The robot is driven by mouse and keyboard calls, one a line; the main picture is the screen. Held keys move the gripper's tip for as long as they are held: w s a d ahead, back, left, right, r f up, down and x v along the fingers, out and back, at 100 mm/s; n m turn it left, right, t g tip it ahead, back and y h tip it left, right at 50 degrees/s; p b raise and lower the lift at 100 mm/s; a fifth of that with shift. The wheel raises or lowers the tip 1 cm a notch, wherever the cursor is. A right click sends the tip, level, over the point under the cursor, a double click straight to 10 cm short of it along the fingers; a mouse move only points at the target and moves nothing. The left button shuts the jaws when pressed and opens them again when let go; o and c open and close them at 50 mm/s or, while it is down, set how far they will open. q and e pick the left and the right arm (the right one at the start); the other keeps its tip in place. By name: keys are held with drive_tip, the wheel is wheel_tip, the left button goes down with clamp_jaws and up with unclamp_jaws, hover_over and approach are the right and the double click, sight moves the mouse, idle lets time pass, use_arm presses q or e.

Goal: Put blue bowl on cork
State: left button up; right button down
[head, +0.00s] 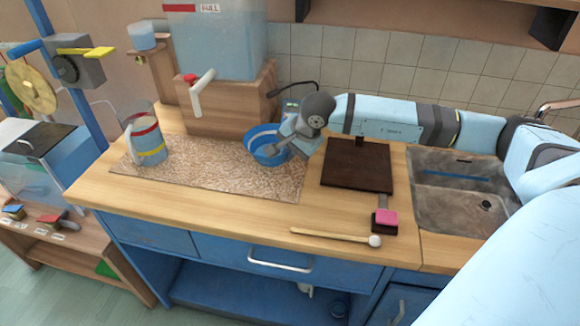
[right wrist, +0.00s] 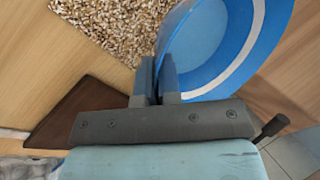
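The blue bowl (head: 268,153), with a pale band inside, is at the back right corner of the speckled cork mat (head: 220,180). My right gripper (head: 283,150) is at the bowl's right side. In the right wrist view its fingers (right wrist: 157,82) are close together on either side of the rim of the bowl (right wrist: 215,50). The bowl overlaps the edge of the cork (right wrist: 110,25) there, with bare wood beside it. I cannot tell whether it touches the surface. My left gripper is not in view.
A banded clear jug (head: 146,140) stands on the cork's left end. A wooden box with a white tap (head: 200,92) stands behind. A dark board (head: 357,165), a mallet (head: 335,236), a pink-topped block (head: 385,220) and the sink (head: 460,190) are to the right. The cork's middle is clear.

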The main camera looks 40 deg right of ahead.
drive_tip(key=shift+f, duration=2.4)
drive_tip(key=c, duration=1.3)
unclamp_jaws()
drive_tip(key=shift+c, duration=0.2)
drive_tip(key=shift+r, duration=0.1)
drive_tip(key=v, duration=1.2)
drive_tip(key=shift+w, duration=0.1)
